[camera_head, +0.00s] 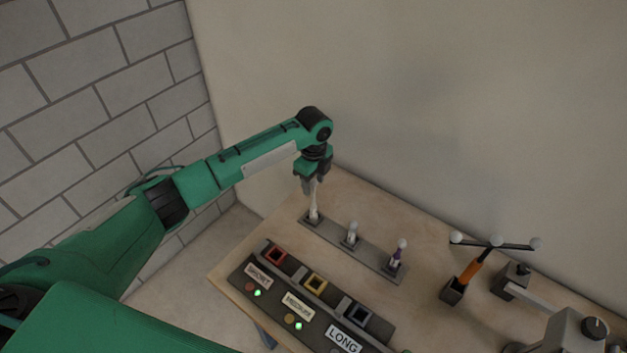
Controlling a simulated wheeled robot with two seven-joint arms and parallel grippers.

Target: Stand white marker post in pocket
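A slim whitish post (314,207) stands upright at the left end of a grey rack (334,234) on the table. My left gripper (313,187) points down at the top of this post, with its fingers beside or around it. I cannot tell whether they grip it. Two shorter posts with white ball tops stand in the same rack, a whitish one (352,233) in the middle and a purple one (399,254) at the right. A dark panel in front has square pockets with red (275,254), yellow (315,282) and grey-blue (358,313) rims. My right gripper is not in view.
The panel has name plates, one reading LONG (343,340), and green lights. To the right, an orange stick (471,271) with a ball-tipped crossbar leans in a dark block (452,292). A grey device with a black knob (595,327) stands at lower right. A wall closes the back.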

